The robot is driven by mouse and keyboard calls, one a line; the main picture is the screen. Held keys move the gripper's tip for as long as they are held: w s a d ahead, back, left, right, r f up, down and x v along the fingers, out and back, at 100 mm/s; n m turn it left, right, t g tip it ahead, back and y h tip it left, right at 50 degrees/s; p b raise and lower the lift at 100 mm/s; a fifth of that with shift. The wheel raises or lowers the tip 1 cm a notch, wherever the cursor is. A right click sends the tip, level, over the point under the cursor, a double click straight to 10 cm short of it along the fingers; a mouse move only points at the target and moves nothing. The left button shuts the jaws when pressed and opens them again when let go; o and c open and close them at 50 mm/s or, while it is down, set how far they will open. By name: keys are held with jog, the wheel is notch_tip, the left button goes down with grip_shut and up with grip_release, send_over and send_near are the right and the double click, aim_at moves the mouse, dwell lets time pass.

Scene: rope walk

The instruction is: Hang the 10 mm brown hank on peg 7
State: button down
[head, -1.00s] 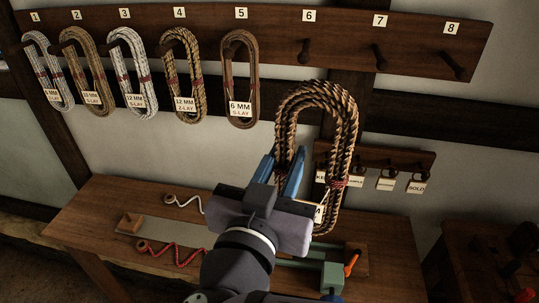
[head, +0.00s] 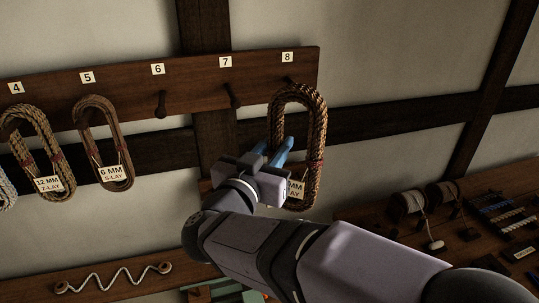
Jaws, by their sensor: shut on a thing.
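My gripper (head: 277,156) is shut on a thick brown hank (head: 317,130) with a red binding, gripping its left side. The hank hangs upright in front of the peg board (head: 190,91), its top just below and right of the number 8. Its tag is partly hidden; only "MM" and "AY" show. Peg 7 (head: 233,97) is bare, up and to the left of the hank. Peg 8 (head: 291,82) is mostly hidden behind the top of the hank.
Peg 6 (head: 161,104) is bare. The 6 mm hank (head: 107,143) hangs on peg 5 and the 12 mm hank (head: 37,150) on peg 4. A bench (head: 418,239) with spools and tools stands at lower right.

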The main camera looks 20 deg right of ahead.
jog(key=w+a+f+n+t+y, duration=0.2)
jog(key=w+a+n+t+y, duration=0.1)
jog(key=a+y, duration=0.4)
jog(key=w+a+n, duration=0.1)
jog(key=w+a, duration=0.1)
jog(key=shift+a+f+n+t, duration=0.15)
jog(key=shift+a+n+t, duration=0.15)
jog(key=shift+n, duration=0.1)
jog(key=shift+w+f+b, duration=0.3)
jog(key=shift+w+f, duration=0.05)
jog(key=shift+w, duration=2.55)
jog(key=shift+w+f+b, duration=0.3)
jog(key=shift+w+f, duration=0.05)
jog(key=shift+w, duration=2.5)
jog(key=shift+w+f+b, duration=0.3)
jog(key=shift+w+f, duration=0.05)
jog(key=shift+w, duration=2.55)
